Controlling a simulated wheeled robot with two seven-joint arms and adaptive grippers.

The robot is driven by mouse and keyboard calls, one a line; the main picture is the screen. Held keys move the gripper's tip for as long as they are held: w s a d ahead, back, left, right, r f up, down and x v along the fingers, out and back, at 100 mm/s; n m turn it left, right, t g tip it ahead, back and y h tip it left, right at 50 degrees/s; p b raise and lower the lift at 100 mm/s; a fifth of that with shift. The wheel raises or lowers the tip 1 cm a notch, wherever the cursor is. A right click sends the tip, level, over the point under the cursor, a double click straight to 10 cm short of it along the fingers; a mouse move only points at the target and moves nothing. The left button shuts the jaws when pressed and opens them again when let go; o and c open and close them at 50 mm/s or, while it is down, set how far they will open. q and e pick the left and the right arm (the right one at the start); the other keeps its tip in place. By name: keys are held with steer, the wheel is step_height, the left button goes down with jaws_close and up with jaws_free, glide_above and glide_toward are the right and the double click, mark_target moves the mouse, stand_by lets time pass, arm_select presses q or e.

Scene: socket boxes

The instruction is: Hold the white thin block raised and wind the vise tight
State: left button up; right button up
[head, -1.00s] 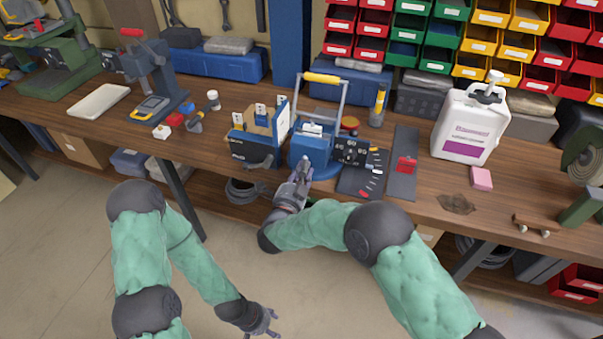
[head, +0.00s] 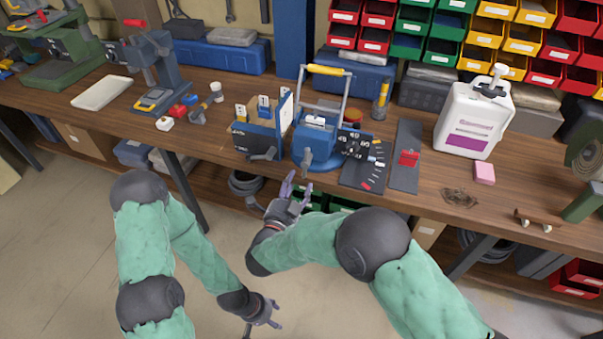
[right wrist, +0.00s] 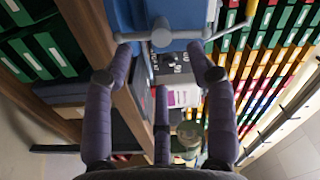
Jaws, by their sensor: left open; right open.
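The blue vise (head: 315,145) stands near the front edge of the bench, with a tall grey frame and yellow grip above it. Its grey crank handle (head: 307,160) faces the front; the handle also shows in the right wrist view (right wrist: 162,37). A small white thin piece (head: 316,119) shows at the vise's top; whether it is clamped cannot be told. My right gripper (head: 297,190) is open and empty, just in front of and below the handle, apart from it. My left gripper (head: 268,317) is open and empty, low over the floor, away from the bench.
A white jug (head: 473,120) and a pink block (head: 484,173) stand farther right.

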steer(key=shift+v, duration=1.95)
